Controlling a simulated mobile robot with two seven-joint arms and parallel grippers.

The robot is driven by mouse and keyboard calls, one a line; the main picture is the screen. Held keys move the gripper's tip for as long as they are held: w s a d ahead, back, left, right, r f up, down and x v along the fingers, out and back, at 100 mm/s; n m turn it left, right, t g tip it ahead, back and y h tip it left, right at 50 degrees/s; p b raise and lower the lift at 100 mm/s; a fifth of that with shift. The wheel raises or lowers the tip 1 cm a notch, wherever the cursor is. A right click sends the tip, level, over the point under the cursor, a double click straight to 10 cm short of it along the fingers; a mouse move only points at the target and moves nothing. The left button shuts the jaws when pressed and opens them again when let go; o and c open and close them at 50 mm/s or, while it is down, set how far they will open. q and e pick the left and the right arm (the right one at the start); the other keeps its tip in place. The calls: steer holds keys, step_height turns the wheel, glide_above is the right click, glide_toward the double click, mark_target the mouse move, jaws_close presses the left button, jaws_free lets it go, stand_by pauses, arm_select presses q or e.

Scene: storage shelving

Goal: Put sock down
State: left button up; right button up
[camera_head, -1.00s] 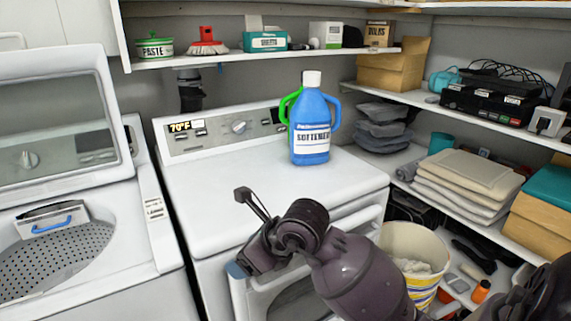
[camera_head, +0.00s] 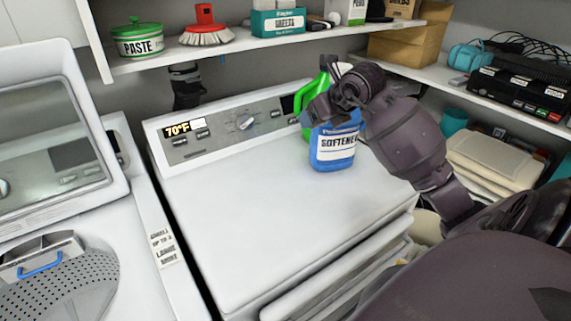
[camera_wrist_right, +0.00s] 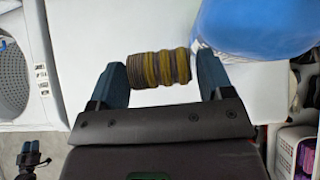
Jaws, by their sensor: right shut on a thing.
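A rolled sock (camera_wrist_right: 158,69) with yellow and grey stripes is between the fingers of my right gripper (camera_wrist_right: 160,75) in the right wrist view. The fingers are shut on its two ends, and it is above the white machine top (camera_wrist_right: 95,30). In the head view my right gripper (camera_head: 318,106) is in front of the blue softener bottle (camera_head: 335,150); the sock is hidden there. What looks like my left gripper (camera_wrist_right: 33,154) shows small at the lower left of the right wrist view; its opening is unclear.
A green bottle (camera_head: 308,95) stands behind the blue one. The white dryer's top (camera_head: 270,215) is otherwise clear. A washer (camera_head: 130,245) with its lid up stands at left. Shelves (camera_head: 240,45) with a paste tub (camera_head: 138,42) and brush run behind.

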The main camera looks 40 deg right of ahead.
steer(key=shift+d+f, duration=0.15)
steer(key=shift+f, duration=0.15)
step_height(320, 180, down, 19)
steer(key=shift+s+f+p, duration=0.1)
steer(key=shift+p, duration=0.2)
steer(key=shift+f, duration=0.15)
steer(key=o, duration=1)
